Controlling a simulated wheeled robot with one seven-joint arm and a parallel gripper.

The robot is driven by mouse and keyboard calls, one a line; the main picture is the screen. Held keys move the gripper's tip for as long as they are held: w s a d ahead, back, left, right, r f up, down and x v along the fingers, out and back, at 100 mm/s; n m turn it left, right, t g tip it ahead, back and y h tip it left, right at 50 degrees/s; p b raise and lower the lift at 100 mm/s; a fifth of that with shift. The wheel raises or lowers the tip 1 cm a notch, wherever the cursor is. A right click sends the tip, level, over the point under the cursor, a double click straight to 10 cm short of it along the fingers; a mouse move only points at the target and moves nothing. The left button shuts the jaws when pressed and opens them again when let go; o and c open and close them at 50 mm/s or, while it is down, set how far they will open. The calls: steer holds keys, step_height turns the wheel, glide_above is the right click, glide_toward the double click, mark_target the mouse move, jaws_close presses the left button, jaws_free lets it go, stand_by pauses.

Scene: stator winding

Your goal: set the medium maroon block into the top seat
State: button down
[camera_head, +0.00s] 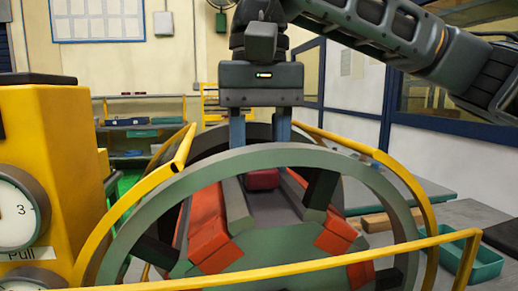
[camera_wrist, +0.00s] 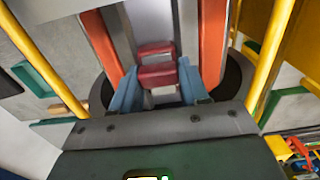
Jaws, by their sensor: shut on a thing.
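The maroon block (camera_head: 262,179) shows inside the round stator frame (camera_head: 262,155), near the top of a grey channel between two dark bars. In the wrist view the maroon block (camera_wrist: 157,76) lies between the blue fingers of my gripper (camera_wrist: 158,88), which is shut on it. A second reddish face (camera_wrist: 156,49) shows just beyond it; I cannot tell whether it is the same block. In the head view my gripper (camera_head: 260,140) points down behind the front ring, which hides its fingertips. The top seat is not clearly visible, and I cannot tell whether the block touches it.
Orange-red blocks (camera_head: 208,222) line the stator beside the channel. Yellow rails (camera_head: 345,141) surround the frame. A yellow machine with dials (camera_head: 50,170) stands at the left. A green tray (camera_head: 470,262) and a tan block (camera_head: 385,220) lie on the bench at right.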

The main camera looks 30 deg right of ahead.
steer(key=shift+f, duration=0.2)
stand_by(0.4)
steer(key=shift+c, duration=2.4)
jaws_free()
steer(key=shift+b, duration=0.3)
steer(key=shift+r, duration=0.1)
step_height(320, 180, up, 8)
steer(key=shift+f, duration=0.2)
